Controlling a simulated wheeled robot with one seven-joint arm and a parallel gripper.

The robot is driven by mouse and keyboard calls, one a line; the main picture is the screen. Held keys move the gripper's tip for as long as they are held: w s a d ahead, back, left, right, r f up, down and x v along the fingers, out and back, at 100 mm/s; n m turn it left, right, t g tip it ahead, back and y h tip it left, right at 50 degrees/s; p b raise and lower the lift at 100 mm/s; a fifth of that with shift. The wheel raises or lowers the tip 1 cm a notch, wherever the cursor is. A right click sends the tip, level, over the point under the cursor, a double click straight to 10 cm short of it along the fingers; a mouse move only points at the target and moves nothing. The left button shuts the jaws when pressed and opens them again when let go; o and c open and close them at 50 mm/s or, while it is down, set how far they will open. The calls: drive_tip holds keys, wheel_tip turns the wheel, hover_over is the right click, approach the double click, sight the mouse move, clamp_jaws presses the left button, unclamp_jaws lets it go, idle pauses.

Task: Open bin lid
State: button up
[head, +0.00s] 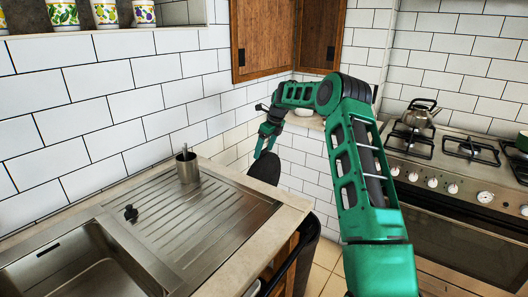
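A dark rounded panel (265,168), which looks like the bin lid, stands raised just past the counter's right end, behind the counter edge. A black curved body (303,250), probably the bin, shows low beside the counter and is partly hidden by the counter and my arm. My green gripper (264,149) points down at the top of the dark panel, its fingertips close to or touching the upper edge. Whether the fingers are apart or closed on it is too small to tell.
A metal counter with a sink (85,270) and drainer fills the left. A metal cup (187,166) stands near its back edge. A stove (450,180) with a kettle (419,115) is on the right. Wooden cabinets (265,38) hang above.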

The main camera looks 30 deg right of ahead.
drive_tip(key=v, duration=1)
drive_tip(key=shift+r, duration=0.35)
